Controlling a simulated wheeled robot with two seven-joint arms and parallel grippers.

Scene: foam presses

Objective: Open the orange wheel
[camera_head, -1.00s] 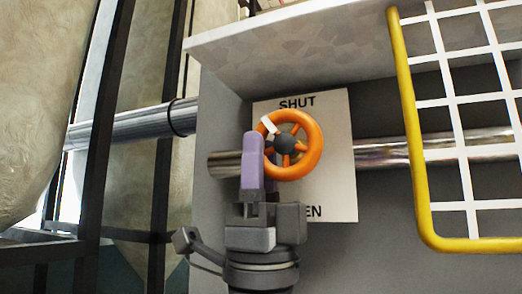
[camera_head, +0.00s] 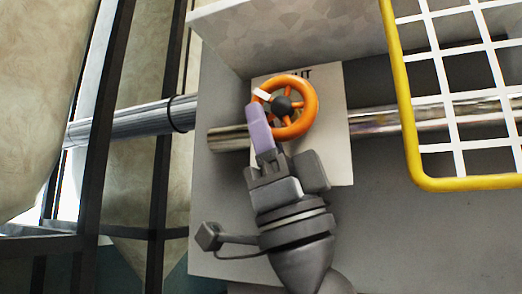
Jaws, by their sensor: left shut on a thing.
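The orange wheel (camera_head: 309,121) has a dark hub and a white mark at its upper left. It sits on a metal pipe in front of a white sign (camera_head: 333,150). The top word on the sign is partly covered by the wheel, and the lower part is hidden behind my arm. My left gripper (camera_head: 256,112), with purple fingers, comes up from below and is shut on the left side of the wheel's rim, just below the white mark. The gripper leans to the left. My right gripper is not in view.
A yellow-framed white grid (camera_head: 409,142) stands to the right of the wheel. A pale ledge (camera_head: 290,35) is above it. Dark upright posts (camera_head: 160,180) and a large beige tank-like shape (camera_head: 50,90) are at left. The grey panel right of my arm is clear.

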